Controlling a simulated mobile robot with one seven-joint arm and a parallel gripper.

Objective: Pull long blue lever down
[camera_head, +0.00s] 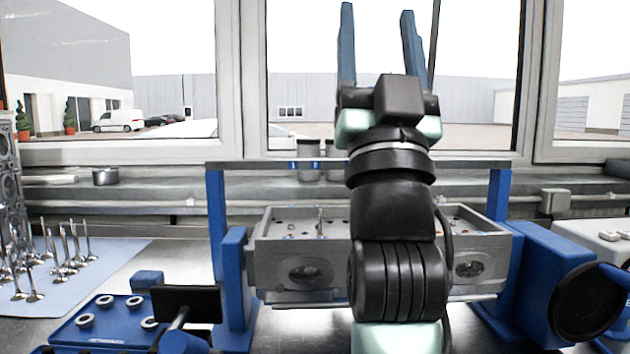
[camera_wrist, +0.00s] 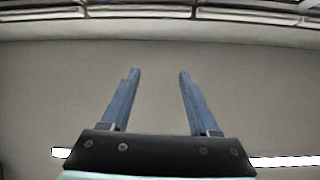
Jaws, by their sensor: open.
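My gripper (camera_head: 377,12) points straight up in the middle of the head view, with its two blue-grey fingers wide apart and nothing between them. In the wrist view my gripper (camera_wrist: 158,72) is open and empty against a plain ceiling. I cannot pick out a long blue lever for certain in either view. A blue stand (camera_head: 217,250) with upright posts and a crossbar holds a grey metal engine part (camera_head: 300,272). My arm stands in front of the middle of this part and hides it.
A blue tray (camera_head: 98,325) with metal rings lies at lower left, beside a black plate (camera_head: 187,304). Several valves stand on a light blue mat (camera_head: 120,250) at left. A round black disc (camera_head: 587,302) is at lower right. Windows line the back; the air around my gripper is clear.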

